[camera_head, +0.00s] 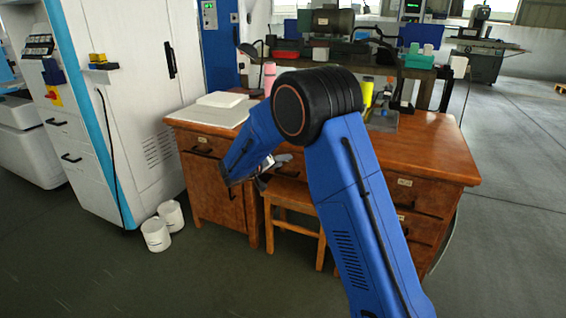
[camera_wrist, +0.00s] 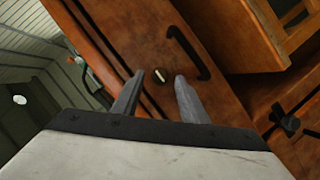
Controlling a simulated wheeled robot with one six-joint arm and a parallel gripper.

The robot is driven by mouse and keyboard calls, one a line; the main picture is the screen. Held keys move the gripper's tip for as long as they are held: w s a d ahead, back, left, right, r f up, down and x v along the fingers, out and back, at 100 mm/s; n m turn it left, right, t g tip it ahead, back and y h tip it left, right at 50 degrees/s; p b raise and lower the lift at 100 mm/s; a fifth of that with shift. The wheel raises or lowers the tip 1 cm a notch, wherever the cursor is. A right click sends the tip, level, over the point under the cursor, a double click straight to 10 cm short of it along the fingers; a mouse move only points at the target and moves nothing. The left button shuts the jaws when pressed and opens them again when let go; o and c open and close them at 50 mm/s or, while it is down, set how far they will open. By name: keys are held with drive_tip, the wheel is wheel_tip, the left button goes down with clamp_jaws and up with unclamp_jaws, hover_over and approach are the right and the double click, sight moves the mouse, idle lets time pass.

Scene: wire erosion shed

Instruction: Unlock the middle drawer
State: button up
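The wooden desk (camera_head: 445,150) has drawers in its right pedestal and a drawer and door in its left pedestal. The middle drawer's front is mostly hidden by my arm in the head view. In the wrist view a reddish-brown wooden front (camera_wrist: 135,35) with a black bar handle (camera_wrist: 188,52) lies ahead. A small pale lock piece (camera_wrist: 159,76) shows on it, between the fingertips in the picture. My gripper (camera_wrist: 159,78) is open, its two grey fingers apart. I cannot tell how far the tips are from the front.
A wooden stool (camera_head: 294,194) stands under the desk close to my gripper. A black knob (camera_wrist: 285,120) shows at right in the wrist view. Two white buckets (camera_head: 156,234) and a white machine cabinet (camera_head: 140,75) are at left. The front floor is open.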

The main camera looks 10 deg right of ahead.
drive_tip(key=shift+w+d+f, duration=0.2)
drive_tip(key=shift+w+d, duration=0.15)
drive_tip(key=shift+d, duration=0.1)
clamp_jaws()
